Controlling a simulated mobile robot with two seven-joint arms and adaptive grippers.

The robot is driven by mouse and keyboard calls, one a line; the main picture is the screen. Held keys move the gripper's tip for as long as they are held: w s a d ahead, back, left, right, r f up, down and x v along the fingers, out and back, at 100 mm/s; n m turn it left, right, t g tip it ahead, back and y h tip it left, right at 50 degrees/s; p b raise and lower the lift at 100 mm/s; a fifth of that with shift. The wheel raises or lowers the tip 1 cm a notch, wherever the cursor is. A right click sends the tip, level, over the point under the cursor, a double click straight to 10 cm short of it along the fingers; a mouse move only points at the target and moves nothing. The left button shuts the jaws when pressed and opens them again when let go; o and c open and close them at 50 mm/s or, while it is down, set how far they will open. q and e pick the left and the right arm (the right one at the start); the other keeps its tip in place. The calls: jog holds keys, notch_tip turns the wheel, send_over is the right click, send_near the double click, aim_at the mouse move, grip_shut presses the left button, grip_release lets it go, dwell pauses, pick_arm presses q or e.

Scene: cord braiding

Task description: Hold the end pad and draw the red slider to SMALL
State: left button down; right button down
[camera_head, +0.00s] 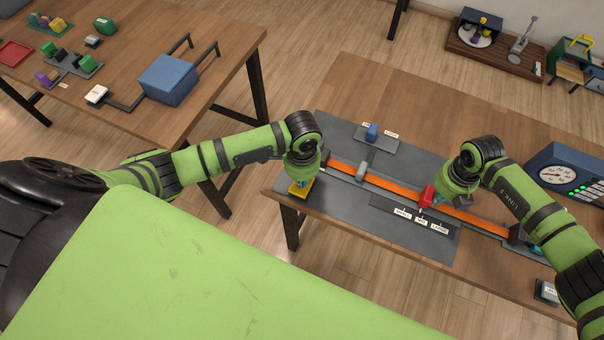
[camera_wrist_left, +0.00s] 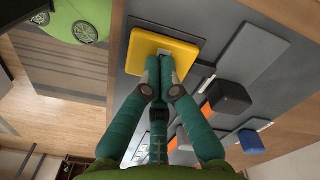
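The yellow end pad (camera_head: 297,191) lies at the left end of the grey board. My left gripper (camera_head: 303,180) is on it from above. In the left wrist view the teal fingers (camera_wrist_left: 160,62) are together, tips against the yellow pad (camera_wrist_left: 182,45); a small pale piece shows at the tips. The red slider (camera_head: 426,195) sits on the orange strip (camera_head: 470,216), above the labels SMALL (camera_head: 402,212), MID (camera_head: 421,219) and LARGE (camera_head: 440,228), with its lower tip close to MID. My right gripper (camera_head: 437,200) is at the slider's right side; its fingers are mostly hidden.
A blue block (camera_head: 372,131) sits on a labelled plate behind. A blue dial box (camera_head: 568,170) stands at right. The board's front left area (camera_head: 345,205) is clear.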

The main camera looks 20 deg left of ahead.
aim_at(427, 192)
jog(key=shift+a, duration=1.45)
pick_arm(q)
jog(key=shift+s, duration=0.1)
pick_arm(e)
jog(key=shift+a, duration=0.7)
jog(key=shift+d, duration=0.65)
jog(key=shift+r, duration=0.25)
notch_tip(427, 192, up, 7)
jog(key=shift+d+f, duration=0.1)
jog(key=shift+f, duration=0.1)
